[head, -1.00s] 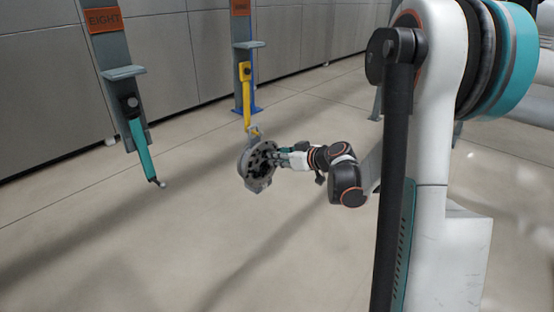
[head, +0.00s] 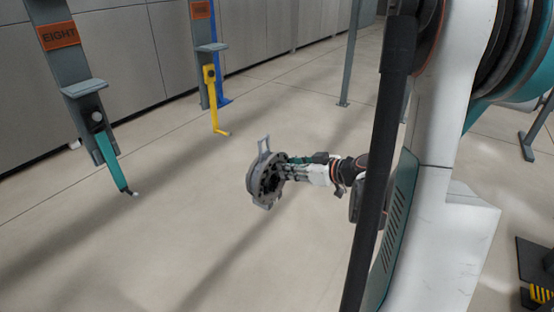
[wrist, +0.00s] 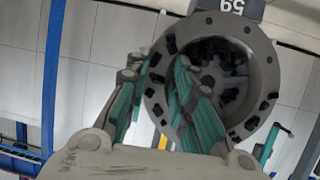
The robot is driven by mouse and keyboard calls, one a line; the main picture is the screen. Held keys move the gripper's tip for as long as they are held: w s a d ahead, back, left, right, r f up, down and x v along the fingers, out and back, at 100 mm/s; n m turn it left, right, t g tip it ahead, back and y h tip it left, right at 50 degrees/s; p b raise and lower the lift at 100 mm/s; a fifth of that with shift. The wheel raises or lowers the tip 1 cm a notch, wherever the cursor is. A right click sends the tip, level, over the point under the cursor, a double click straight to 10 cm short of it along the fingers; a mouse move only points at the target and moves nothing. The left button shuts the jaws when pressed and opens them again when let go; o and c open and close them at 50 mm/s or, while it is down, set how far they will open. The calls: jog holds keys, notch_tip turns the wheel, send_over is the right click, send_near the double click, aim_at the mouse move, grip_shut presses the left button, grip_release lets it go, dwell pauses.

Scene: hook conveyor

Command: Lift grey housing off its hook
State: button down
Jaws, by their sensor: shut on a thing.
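The grey housing (head: 264,182) is a round ring-shaped part with a bracket on top. It is in the air, apart from the yellow hook (head: 215,115), which hangs empty to its upper left. My gripper (head: 284,173) is shut on the housing at its right side. In the wrist view the housing (wrist: 262,70) fills the upper right, with its open face and bolt holes toward me. My gripper's fingers (wrist: 165,95) reach to its rim and into its opening. The exact contact points are partly hidden.
A teal hook (head: 117,170) hangs empty at the left from a post with an orange sign marked EIGHT (head: 58,34). Wall panels stand behind. The floor under and left of the housing is clear. A black and yellow item (head: 541,294) stands at lower right.

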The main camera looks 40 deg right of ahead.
jog(key=shift+s+d+r+p, duration=0.2)
jog(key=shift+s+r+p, duration=0.5)
jog(key=shift+r, duration=0.25)
jog(key=shift+s, duration=0.1)
jog(key=s+d, duration=0.2)
jog(key=s, duration=0.4)
jog(key=shift+b, duration=0.35)
dwell(0.5)
jog(key=shift+d, duration=0.15)
jog(key=s+d, duration=0.2)
jog(key=s, duration=0.4)
jog(key=shift+s+d+b, duration=0.15)
jog(key=shift+s+b, duration=0.1)
jog(key=shift+b, duration=0.1)
